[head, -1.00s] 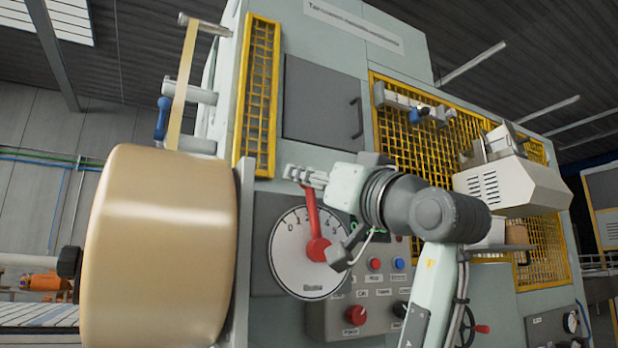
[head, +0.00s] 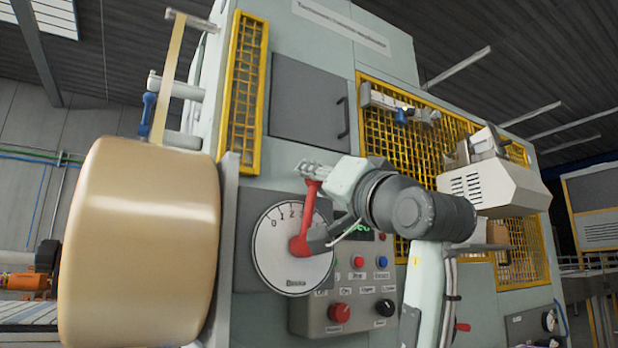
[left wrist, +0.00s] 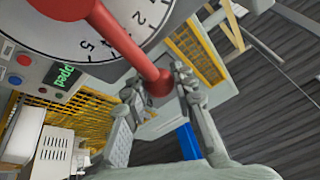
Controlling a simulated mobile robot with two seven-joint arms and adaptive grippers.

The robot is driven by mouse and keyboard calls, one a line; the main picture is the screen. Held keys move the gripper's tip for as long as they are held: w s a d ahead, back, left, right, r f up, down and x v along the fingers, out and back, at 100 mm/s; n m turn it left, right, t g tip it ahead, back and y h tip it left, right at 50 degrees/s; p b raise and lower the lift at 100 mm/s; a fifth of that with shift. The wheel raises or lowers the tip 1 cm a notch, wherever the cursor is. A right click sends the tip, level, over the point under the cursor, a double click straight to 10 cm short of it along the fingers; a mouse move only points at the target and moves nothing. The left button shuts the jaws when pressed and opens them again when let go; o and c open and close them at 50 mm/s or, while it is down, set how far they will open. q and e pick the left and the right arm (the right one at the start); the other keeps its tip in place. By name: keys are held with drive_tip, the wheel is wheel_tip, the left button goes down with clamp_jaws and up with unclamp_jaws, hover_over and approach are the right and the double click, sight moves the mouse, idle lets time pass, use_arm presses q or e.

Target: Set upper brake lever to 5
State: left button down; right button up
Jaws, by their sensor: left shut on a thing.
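The red brake lever (head: 309,205) sits on a round white dial (head: 268,265) numbered from 0 to 5. It leans a little right of upright. In the left wrist view the lever (left wrist: 126,45) lies between the 2 and the 4, covering the place of the 3. My left gripper (head: 312,172) is at the lever's upper end in the head view. In the left wrist view its fingers (left wrist: 158,82) are shut on the round red knob, one on each side. My right gripper is not in view.
A large tan tape roll (head: 140,240) stands left of the dial. A control panel (head: 343,312) with buttons and knobs is below right of it. Yellow mesh guards (head: 250,95) and a grey door (head: 308,103) are above. A blue handle (head: 147,107) is at upper left.

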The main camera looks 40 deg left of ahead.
use_arm(q)
drive_tip(key=c, duration=1.2)
unclamp_jaws()
